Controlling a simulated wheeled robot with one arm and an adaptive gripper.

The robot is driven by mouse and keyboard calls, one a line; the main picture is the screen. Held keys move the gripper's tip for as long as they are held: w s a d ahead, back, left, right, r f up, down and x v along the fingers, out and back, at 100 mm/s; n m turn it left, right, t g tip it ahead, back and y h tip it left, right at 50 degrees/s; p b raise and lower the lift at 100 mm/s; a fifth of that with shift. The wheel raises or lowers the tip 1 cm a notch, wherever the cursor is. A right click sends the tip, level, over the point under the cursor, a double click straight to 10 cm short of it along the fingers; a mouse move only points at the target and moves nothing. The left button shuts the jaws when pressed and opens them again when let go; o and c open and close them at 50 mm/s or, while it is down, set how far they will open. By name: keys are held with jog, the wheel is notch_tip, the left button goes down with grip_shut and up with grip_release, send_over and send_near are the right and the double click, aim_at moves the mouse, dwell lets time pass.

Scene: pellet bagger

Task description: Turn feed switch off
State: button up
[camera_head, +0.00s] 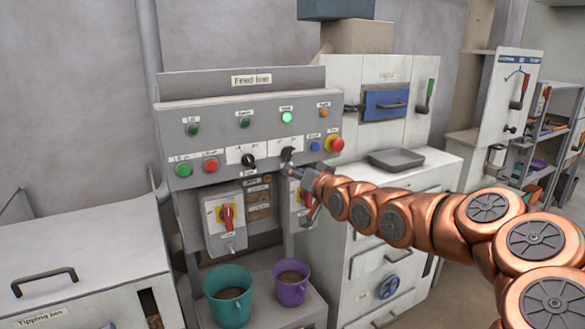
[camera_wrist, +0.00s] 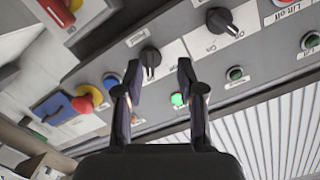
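The grey control panel under the "Feed line" sign (camera_head: 251,80) carries two black selector knobs, each on a white plate. My gripper (camera_head: 292,163) is at the right-hand knob (camera_head: 287,153) and partly covers it. The left-hand knob (camera_head: 247,160) is free. In the wrist view my gripper (camera_wrist: 159,72) is open, and the nearer knob (camera_wrist: 151,60) shows between its fingertips. I see no contact with it. The other knob (camera_wrist: 221,20) is off to the upper right. The knob labels are too small to tell which is the feed switch.
A lit green lamp (camera_head: 287,118) is above the right knob. A blue button (camera_head: 315,146) and red emergency stop (camera_head: 334,145) sit close to its right. Green (camera_head: 184,170) and red (camera_head: 211,165) buttons are at left. Below stand a teal bucket (camera_head: 229,294) and a purple bucket (camera_head: 291,284).

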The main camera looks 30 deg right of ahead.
aim_at(291, 156)
jog(key=shift+m+t+h, duration=0.4)
jog(key=shift+t, duration=0.2)
jog(key=shift+w+d+r+p, duration=0.2)
jog(key=shift+w+d+p, duration=0.3)
jog(key=shift+w, duration=0.75)
jog(key=shift+w+d+r+p, duration=0.15)
jog(key=shift+w+d, duration=0.5)
jog(key=shift+w, duration=0.6)
jog(key=shift+w+d+r+p, duration=0.2)
jog(key=shift+w+d+p, duration=0.3)
jog(key=shift+w, duration=0.75)
grip_shut()
